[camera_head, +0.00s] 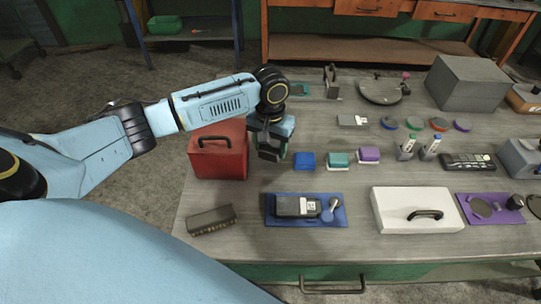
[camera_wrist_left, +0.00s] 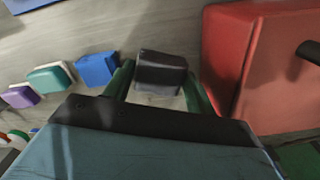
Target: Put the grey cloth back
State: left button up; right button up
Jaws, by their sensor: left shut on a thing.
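The grey cloth (camera_wrist_left: 160,72) is a small dark block with a paler lower side, between the green fingers of my left gripper (camera_wrist_left: 158,88) in the left wrist view. The left gripper (camera_head: 272,150) is shut on it, beside the red box (camera_head: 218,152) and left of the blue block (camera_head: 304,161). The cloth is mostly hidden by the gripper in the head view. A teal block (camera_head: 338,160) and a purple block (camera_head: 369,155) continue the row to the right. I cannot tell whether the cloth touches the table. My right gripper is out of view.
A blue mat (camera_head: 272,216) with a dark device, a white box (camera_head: 385,210) with a handle and a dark block (camera_head: 212,220) lie nearer the front. Marker holders (camera_head: 404,152), coloured discs and a grey box (camera_head: 466,84) stand to the right.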

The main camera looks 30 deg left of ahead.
aim_at(270, 148)
pick_arm(q)
notch_tip(270, 148, down, 4)
jog(key=shift+r, duration=0.25)
jog(key=shift+f, duration=0.1)
jog(key=o, duration=0.9)
jog(key=shift+f, duration=0.1)
jog(key=shift+r, duration=0.2)
notch_tip(270, 148, up, 12)
jog(key=shift+p, duration=0.6)
